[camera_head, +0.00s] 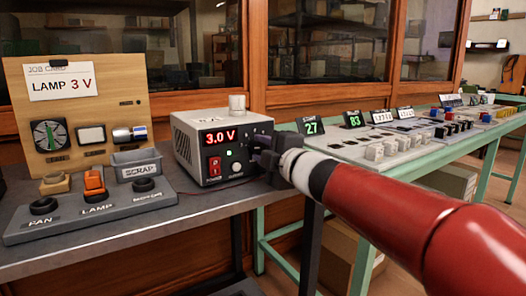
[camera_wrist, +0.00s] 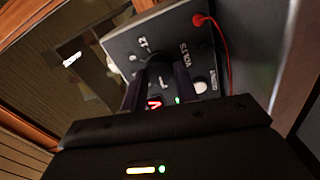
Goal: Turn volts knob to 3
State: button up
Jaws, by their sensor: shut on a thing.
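The grey power supply (camera_head: 187,150) stands on the bench, and its red display (camera_head: 219,137) reads 3.0 V. My gripper (camera_head: 264,158) is at the right side of its front face. In the wrist view my gripper (camera_wrist: 158,88) has its two dark fingers on either side of the dark volts knob (camera_wrist: 157,68), shut on it. The panel behind shows the word VOLTS and a 12 mark. The knob's pointer is not clear, and in the head view the knob is mostly hidden by my gripper.
A job card (camera_head: 60,82) on a wooden board reads LAMP 3 V. A grey switch panel (camera_head: 95,215) and a SCRAP bin (camera_head: 136,164) are left of the supply. A red lead (camera_wrist: 214,30) plugs into its panel. A green-framed table (camera_head: 345,150) with small parts is at right.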

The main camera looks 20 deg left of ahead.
jog(key=o, duration=1)
jog(key=v, duration=0.8)
